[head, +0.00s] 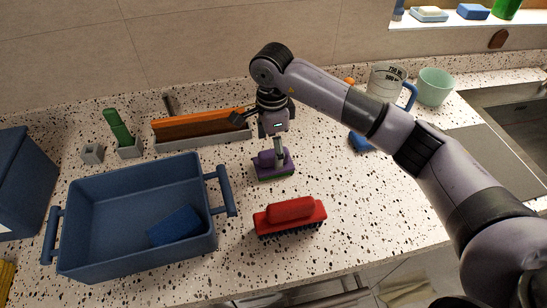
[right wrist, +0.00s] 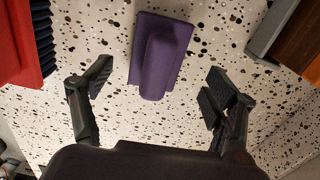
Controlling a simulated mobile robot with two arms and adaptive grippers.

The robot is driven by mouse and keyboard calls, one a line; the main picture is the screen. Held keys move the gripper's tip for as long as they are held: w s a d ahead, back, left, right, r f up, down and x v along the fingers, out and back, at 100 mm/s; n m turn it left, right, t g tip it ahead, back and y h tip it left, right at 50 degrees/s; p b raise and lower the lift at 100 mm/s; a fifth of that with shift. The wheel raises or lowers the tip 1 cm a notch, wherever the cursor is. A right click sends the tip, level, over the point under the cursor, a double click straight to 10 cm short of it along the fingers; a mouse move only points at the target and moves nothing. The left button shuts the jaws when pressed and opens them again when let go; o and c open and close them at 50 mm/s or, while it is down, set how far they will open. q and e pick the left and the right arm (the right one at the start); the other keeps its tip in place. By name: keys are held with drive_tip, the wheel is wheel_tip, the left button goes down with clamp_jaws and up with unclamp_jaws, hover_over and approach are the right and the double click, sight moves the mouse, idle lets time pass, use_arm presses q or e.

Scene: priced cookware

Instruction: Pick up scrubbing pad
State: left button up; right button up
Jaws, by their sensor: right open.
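The scrubbing pad (head: 268,171) looks purple with a raised grip and a green underside. It lies on the speckled counter just right of the blue bin. My right gripper (head: 262,136) is open and empty above it, and one finger hides part of the pad in the head view. In the right wrist view the purple pad (right wrist: 163,48) lies beyond the spread fingers (right wrist: 160,82), between them from side to side, and they are apart from it. My left gripper is not in view.
A red brush (head: 290,213) lies close in front of the pad. A blue bin (head: 85,190) holding a blue block (head: 174,227) stands left. A grey tray with an orange-brown item (head: 198,126) is behind. A measuring jug (head: 385,82) and green cup (head: 434,87) stand back right.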

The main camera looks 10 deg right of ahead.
sight(273, 161)
drive_tip(key=f+p, duration=0.1)
drive_tip(key=f, duration=0.1)
drive_tip(key=f+p, duration=0.1)
drive_tip(key=f, duration=0.1)
drive_tip(key=shift+s+d+f, duration=0.15)
drive_tip(key=shift+s+f, duration=0.05)
drive_tip(key=shift+f, duration=0.6)
drive_tip(key=shift+c, duration=0.6)
drive_tip(key=c, duration=1.5)
